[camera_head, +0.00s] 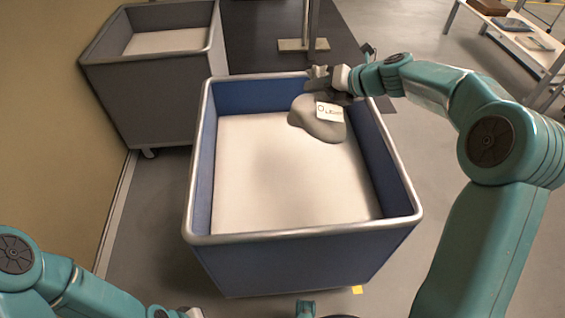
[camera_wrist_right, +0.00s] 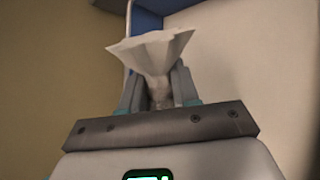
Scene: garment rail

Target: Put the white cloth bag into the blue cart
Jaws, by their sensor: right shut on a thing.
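The cloth bag (camera_head: 325,131) looks grey-white in the head view, with a white label on its side. My right gripper (camera_head: 322,84) is shut on its gathered neck, above the far right corner of the blue cart (camera_head: 201,160). The bag hangs below the gripper, over the cart's opening; I cannot tell whether it touches the pale bottom. In the right wrist view, both fingers pinch the neck and the white cloth (camera_wrist_right: 152,52) flares out beyond them. The cart is otherwise empty. My left arm shows at the lower left, its fingers outside the picture.
A grey cart (camera_head: 137,92) with a pale inside stands behind and left, beside the tan wall. A dark mat (camera_head: 262,45) with a metal stand base (camera_head: 303,45) lies behind the blue cart. A white table (camera_head: 520,38) holding flat items stands at far right.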

